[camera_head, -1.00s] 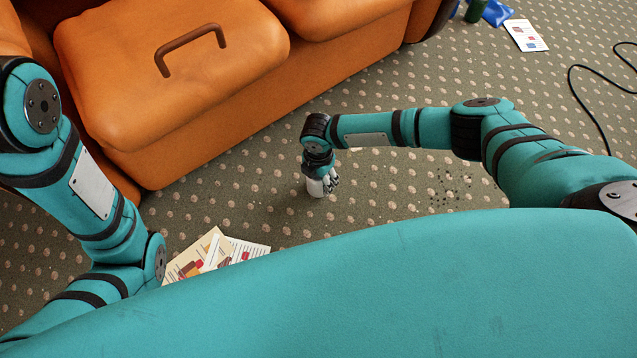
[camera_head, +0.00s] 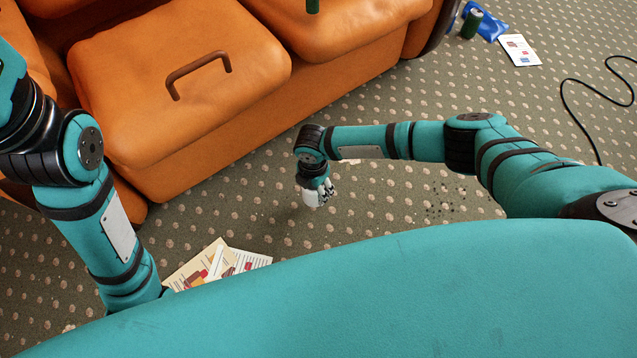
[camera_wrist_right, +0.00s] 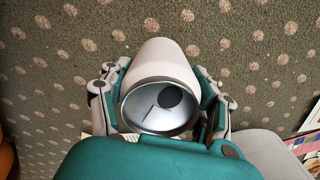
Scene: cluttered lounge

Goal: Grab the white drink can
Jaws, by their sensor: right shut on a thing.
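The white drink can (camera_wrist_right: 163,62) is between the fingers of my right gripper (camera_wrist_right: 160,101) in the right wrist view. Its silver top with a dark opening faces the wrist camera, and a finger presses on each side. My right gripper (camera_head: 316,194) is shut on it. In the head view the can (camera_head: 309,199) shows as a small white patch, mostly covered by the fingers, low over the carpet. I cannot tell how far it is from the carpet. My left gripper is out of view; its arm runs down behind my teal body.
An orange sofa (camera_head: 170,130) with a brown handle (camera_head: 199,72) stands behind. Papers (camera_head: 215,262) lie near my left arm. A green can (camera_head: 471,23), blue bag (camera_head: 492,27), printed sheet (camera_head: 518,50) and black cable (camera_head: 590,118) are at upper right. Carpet around the right gripper is mostly clear.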

